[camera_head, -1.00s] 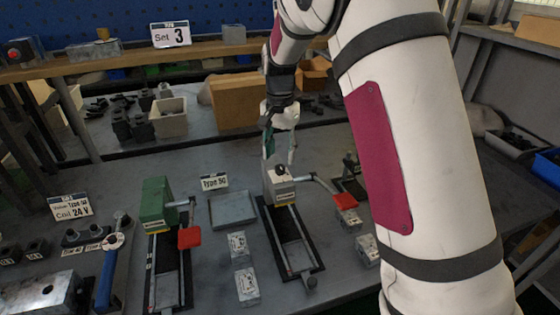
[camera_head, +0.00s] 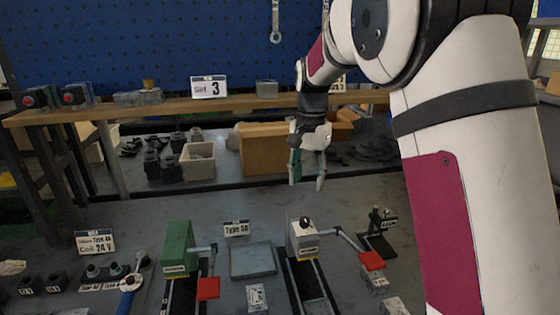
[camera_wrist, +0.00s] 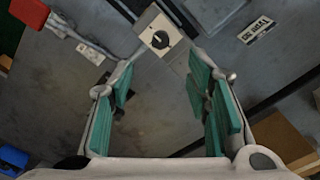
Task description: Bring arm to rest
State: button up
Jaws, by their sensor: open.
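My gripper (camera_head: 308,182) hangs from my arm in the head view, pointing down with its fingers apart and empty. It is above the table, over and behind the white valve block (camera_head: 303,238) with the black knob. In the wrist view my gripper (camera_wrist: 163,108) shows two teal-padded fingers spread wide, with bare table between them. The white valve block (camera_wrist: 158,36) lies beyond the fingertips there, apart from them. A green valve block (camera_head: 178,248) stands to the left in the head view, with a red-ended lever (camera_head: 208,289).
The metal table (camera_head: 120,215) holds a grey tray (camera_head: 252,261), small labelled blocks (camera_head: 257,298) and a blue-handled wrench (camera_head: 127,297). A wooden shelf (camera_head: 130,109) runs behind, with a "Set 3" sign (camera_head: 208,87). A cardboard box (camera_head: 263,150) and a pale bin (camera_head: 197,162) stand below it.

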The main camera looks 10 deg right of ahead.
jog(key=s+r+n+t, duration=0.15)
jog(key=s+r, duration=0.25)
jog(key=s, duration=0.4)
jog(key=s+r+n+t, duration=0.1)
jog(key=s+r+n, duration=0.1)
jog(key=s+r, duration=0.4)
jog(key=s+f+n+t, duration=0.2)
jog(key=s+f+n, duration=0.2)
jog(key=s, duration=1.4)
jog(key=shift+s+d+f+n, duration=0.15)
jog(key=shift+s+n, duration=0.25)
jog(key=shift+n, duration=0.35)
